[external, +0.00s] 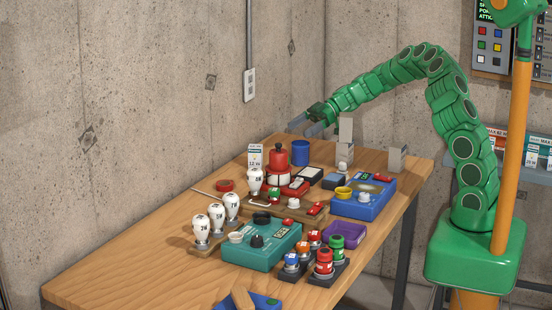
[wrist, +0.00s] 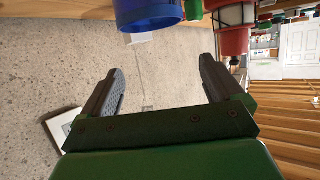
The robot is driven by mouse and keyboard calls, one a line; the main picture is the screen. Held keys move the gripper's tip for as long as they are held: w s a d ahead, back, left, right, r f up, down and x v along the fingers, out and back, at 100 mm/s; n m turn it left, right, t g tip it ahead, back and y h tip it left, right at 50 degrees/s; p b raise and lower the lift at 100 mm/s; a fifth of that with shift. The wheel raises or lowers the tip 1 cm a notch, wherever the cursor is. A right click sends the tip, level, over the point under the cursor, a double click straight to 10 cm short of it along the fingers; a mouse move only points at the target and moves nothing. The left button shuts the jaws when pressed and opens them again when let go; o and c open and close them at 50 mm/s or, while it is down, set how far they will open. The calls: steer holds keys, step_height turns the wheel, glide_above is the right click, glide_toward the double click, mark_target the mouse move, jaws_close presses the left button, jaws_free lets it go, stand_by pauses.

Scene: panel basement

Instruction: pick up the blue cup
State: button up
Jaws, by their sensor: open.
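The blue cup (external: 300,153) stands on the wooden table near its back edge, just right of a red canister. In the wrist view the cup (wrist: 148,12) is at the top edge, partly cut off. My gripper (external: 303,126) is above the cup in the external view, with its grey fingers apart. In the wrist view my gripper (wrist: 160,68) has empty space between its fingers, and the cup lies beyond the fingertips, apart from them.
The red canister (external: 277,157) stands close to the cup's left. A blue device (external: 363,198), a teal device (external: 262,245) and white bulbs (external: 217,214) crowd the table. A concrete wall (external: 150,100) rises behind it. The table (external: 110,275) is bare at the front left.

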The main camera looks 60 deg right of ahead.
mark_target(293, 149)
steer(key=shift+f, duration=1.45)
step_height(293, 149, down, 2)
steer(key=shift+f, duration=0.15)
steer(key=shift+x, duration=0.9)
steer(key=shift+w+a+f, duration=0.3)
steer(key=shift+a+f, duration=0.05)
steer(key=shift+a, duration=0.15)
steer(key=c, duration=1)
